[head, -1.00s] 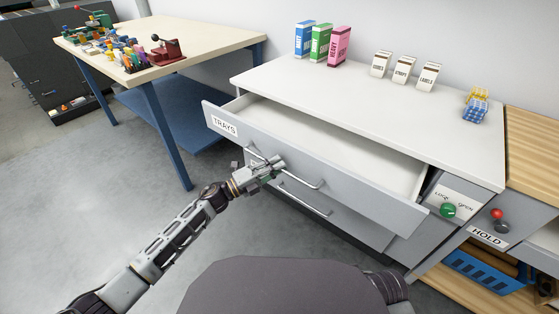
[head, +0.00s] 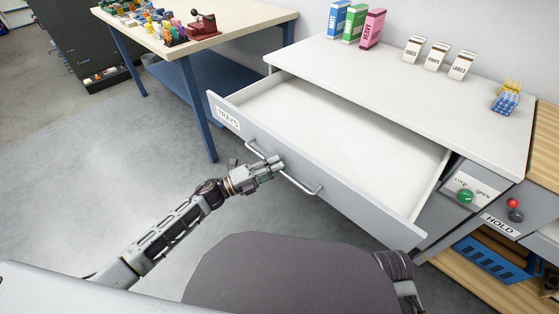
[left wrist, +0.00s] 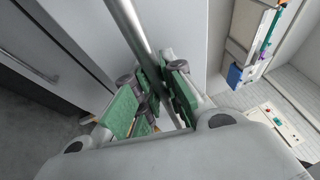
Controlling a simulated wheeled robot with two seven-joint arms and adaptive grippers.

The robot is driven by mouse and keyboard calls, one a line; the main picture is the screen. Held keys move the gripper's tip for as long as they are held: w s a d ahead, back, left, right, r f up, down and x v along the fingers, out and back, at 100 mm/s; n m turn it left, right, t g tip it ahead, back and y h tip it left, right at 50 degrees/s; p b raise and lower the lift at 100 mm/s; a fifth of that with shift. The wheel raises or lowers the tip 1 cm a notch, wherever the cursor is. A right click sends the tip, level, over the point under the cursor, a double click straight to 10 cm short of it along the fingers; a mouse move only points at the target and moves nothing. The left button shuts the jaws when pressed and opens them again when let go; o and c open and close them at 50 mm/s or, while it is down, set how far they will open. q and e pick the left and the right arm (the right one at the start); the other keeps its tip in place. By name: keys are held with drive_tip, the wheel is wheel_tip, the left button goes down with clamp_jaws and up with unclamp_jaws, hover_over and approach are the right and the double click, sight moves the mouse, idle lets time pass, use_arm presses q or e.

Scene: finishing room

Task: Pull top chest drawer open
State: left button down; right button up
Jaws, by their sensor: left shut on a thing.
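The top chest drawer (head: 330,165), labelled TRAYS, is pulled well out of the white-topped chest (head: 390,75), and its inside looks empty. Its long bar handle (head: 303,186) runs along the front. My left gripper (head: 268,171) is at the handle near its middle. In the left wrist view the green-padded fingers of that gripper (left wrist: 160,95) are shut around the handle bar (left wrist: 130,25). My right gripper is not in view.
A green knob (head: 465,196) sits on a LOCK/OPEN panel at the right, beside a HOLD label (head: 499,225). Boxes (head: 353,24) and labelled cartons (head: 436,54) stand on the chest top. A work table (head: 240,25) is at the back left. Grey floor lies open at left.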

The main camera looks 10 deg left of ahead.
use_arm(q)
drive_tip(key=shift+s+a, duration=0.15)
drive_tip(key=shift+s, duration=0.1)
drive_tip(key=c, duration=1.8)
unclamp_jaws()
drive_tip(key=shift+o, duration=0.2)
drive_tip(key=v, duration=1.2)
